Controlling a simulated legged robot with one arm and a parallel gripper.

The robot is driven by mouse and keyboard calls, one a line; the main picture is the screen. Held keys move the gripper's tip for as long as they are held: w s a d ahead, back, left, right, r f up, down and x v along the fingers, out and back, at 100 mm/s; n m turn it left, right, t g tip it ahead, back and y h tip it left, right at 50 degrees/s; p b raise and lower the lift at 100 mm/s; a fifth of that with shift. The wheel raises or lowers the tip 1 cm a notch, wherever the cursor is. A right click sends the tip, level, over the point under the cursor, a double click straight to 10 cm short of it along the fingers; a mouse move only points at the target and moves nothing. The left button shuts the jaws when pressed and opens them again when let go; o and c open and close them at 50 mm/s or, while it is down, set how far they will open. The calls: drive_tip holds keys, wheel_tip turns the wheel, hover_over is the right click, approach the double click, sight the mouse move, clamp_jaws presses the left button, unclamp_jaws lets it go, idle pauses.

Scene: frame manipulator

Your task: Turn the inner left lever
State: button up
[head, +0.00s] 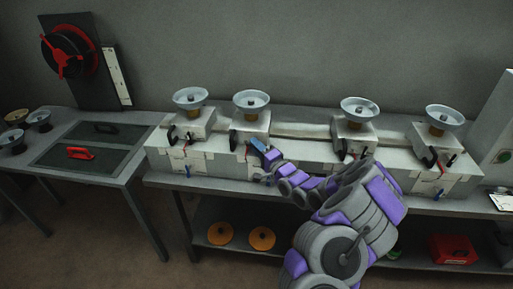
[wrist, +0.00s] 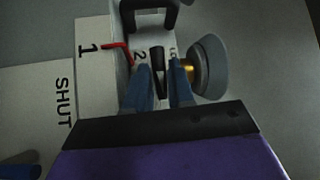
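The inner left unit (head: 250,128) is the second pale box from the left on the bench, with a grey dish on top. My gripper (head: 262,148) is at its front right side and hides part of it. In the wrist view, the two blue fingers of my gripper (wrist: 160,75) are apart, one on each side of a dark upright lever handle (wrist: 157,58). Whether either finger touches the handle I cannot tell. A red bent piece (wrist: 118,46) lies left of the fingers, near the printed 1 and 2.
A black bracket handle (wrist: 150,12) stands just beyond the fingertips. The dish (wrist: 212,66) is close to the right finger. Similar units stand at far left (head: 188,122), inner right (head: 355,128) and far right (head: 437,140). A side table (head: 130,170) is at left.

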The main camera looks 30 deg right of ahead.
drive_tip(key=shift+a+f, duration=0.15)
clamp_jaws()
drive_tip(key=shift+a+p, duration=0.1)
drive_tip(key=shift+p, duration=0.25)
